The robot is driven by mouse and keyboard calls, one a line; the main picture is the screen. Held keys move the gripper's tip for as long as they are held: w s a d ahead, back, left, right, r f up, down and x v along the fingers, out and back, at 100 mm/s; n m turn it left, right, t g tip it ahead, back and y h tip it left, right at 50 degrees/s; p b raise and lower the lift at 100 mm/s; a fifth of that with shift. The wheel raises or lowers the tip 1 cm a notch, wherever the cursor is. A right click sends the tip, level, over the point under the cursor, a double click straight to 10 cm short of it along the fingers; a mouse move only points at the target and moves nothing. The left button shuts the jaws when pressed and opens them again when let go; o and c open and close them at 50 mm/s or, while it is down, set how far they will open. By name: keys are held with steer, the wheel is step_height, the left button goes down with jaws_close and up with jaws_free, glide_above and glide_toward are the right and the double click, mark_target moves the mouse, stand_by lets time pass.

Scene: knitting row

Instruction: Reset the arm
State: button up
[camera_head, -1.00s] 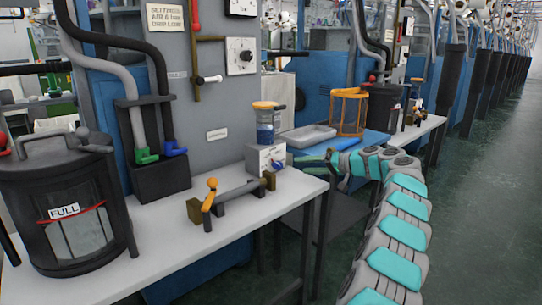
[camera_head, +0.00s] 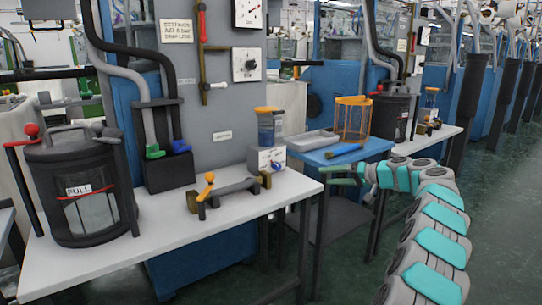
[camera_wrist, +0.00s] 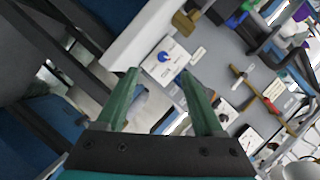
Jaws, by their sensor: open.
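My arm (camera_head: 431,226) is grey and turquoise. In the head view it rises from the lower right and bends left at the top. My gripper (camera_head: 338,174) has green fingers and points left, in front of the blue side table, near the right end of the white bench. In the wrist view the gripper (camera_wrist: 158,75) is open, with its two green fingers apart and nothing between them.
The white bench (camera_head: 130,247) holds a black lidded canister (camera_head: 80,160) marked FULL and a knob box (camera_head: 266,160) with a blue-and-orange jar. The blue side table (camera_head: 375,148) holds a grey tray (camera_head: 312,139), an orange basket (camera_head: 352,118) and a blue-handled tool (camera_head: 343,150). The aisle floor (camera_head: 505,215) at right is clear.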

steer(key=s+a+r+n+g, duration=0.1)
steer(key=s+a+r+g, duration=0.25)
steer(key=s+a, duration=0.9)
steer(key=s+a+f+g+h, duration=0.2)
steer(key=s+a+g, duration=0.3)
steer(key=s, duration=0.9)
steer(key=s+f+h, duration=0.2)
steer(key=s+f, duration=0.1)
steer(key=s, duration=0.5)
steer(key=s+f+h, duration=0.3)
steer(key=s, duration=0.6)
steer(key=s+d+f+h, duration=0.1)
steer(key=s+d+f, duration=0.1)
steer(key=s+d, duration=0.2)
steer(key=s+d+f+g+h, duration=0.1)
steer(key=s+d+f+h, duration=0.1)
steer(key=s, duration=0.7)
steer(key=s+d+f+h, duration=0.2)
steer(key=s+d+f, duration=0.2)
steer(key=s+d, duration=0.2)
steer(key=shift+s+d+f+m+g, duration=0.25)
steer(key=shift+s+d+m+g, duration=0.1)
steer(key=shift+s+d+m, duration=0.05)
